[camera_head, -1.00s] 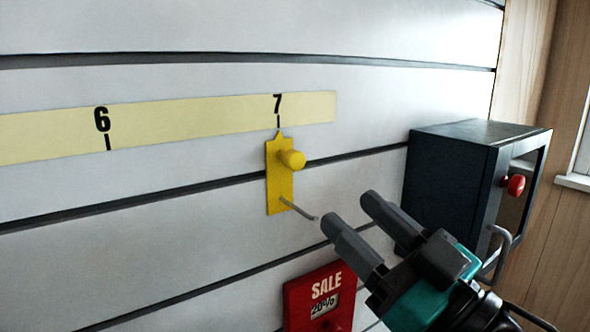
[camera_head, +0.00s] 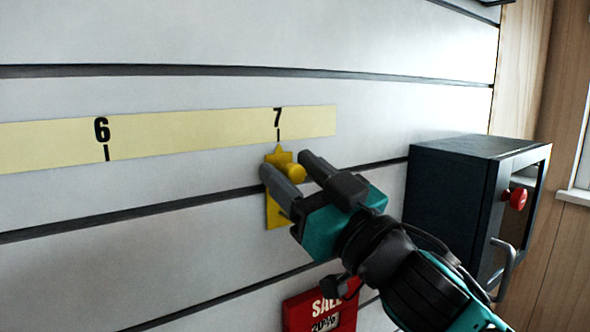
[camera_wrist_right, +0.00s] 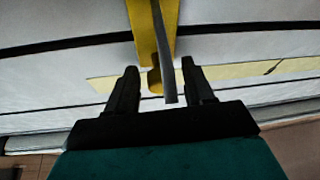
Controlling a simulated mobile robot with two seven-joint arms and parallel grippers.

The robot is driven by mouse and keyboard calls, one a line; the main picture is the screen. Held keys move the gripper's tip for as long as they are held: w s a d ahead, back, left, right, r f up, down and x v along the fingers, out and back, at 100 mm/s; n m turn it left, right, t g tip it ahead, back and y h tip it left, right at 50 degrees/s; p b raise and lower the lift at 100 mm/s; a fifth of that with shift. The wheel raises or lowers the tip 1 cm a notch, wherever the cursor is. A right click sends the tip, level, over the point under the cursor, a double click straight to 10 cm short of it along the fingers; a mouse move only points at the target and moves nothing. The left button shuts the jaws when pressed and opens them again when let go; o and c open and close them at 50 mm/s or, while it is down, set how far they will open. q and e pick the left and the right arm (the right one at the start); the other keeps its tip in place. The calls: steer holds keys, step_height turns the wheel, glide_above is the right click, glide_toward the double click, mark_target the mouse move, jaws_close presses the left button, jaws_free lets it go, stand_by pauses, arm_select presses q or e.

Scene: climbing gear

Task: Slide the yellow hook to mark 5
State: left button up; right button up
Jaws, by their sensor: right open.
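The yellow hook (camera_head: 276,213) hangs on the slatted wall with its pointed top just under mark 7 (camera_head: 278,119) on the pale yellow scale strip (camera_head: 190,127). Its round yellow knob (camera_head: 294,173) sits between the open fingers of my right gripper (camera_head: 289,167). Mark 6 (camera_head: 102,130) is to the left. Mark 5 is out of view.
A red sale sign (camera_head: 318,308) is below the hook, partly behind my right arm. A dark box (camera_head: 455,195) with a red knob (camera_head: 516,198) stands out from the wall at the right. The wall left of the hook is clear.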

jaws_close()
stand_by(0.6)
